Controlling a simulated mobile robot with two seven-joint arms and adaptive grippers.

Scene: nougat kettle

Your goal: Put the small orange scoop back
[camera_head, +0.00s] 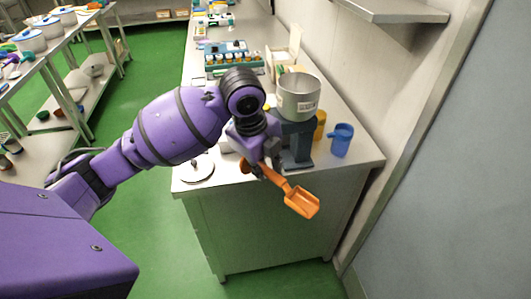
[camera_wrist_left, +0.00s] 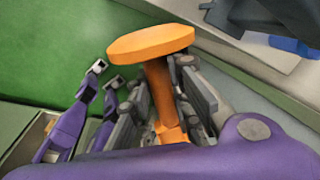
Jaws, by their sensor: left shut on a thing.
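The small orange scoop (camera_head: 301,201) is in my left gripper (camera_head: 264,168), out in front of the counter's near edge. Its open bowl points down to the right in the head view. In the left wrist view the scoop's handle (camera_wrist_left: 160,95) with its flat round end stands between the fingers of my left gripper (camera_wrist_left: 165,100), which are shut on it. My left arm reaches in from the left and hides part of the counter behind the wrist. My right gripper is not in view.
A rack of small jars (camera_head: 233,59) is farther back. Green floor is free at the left.

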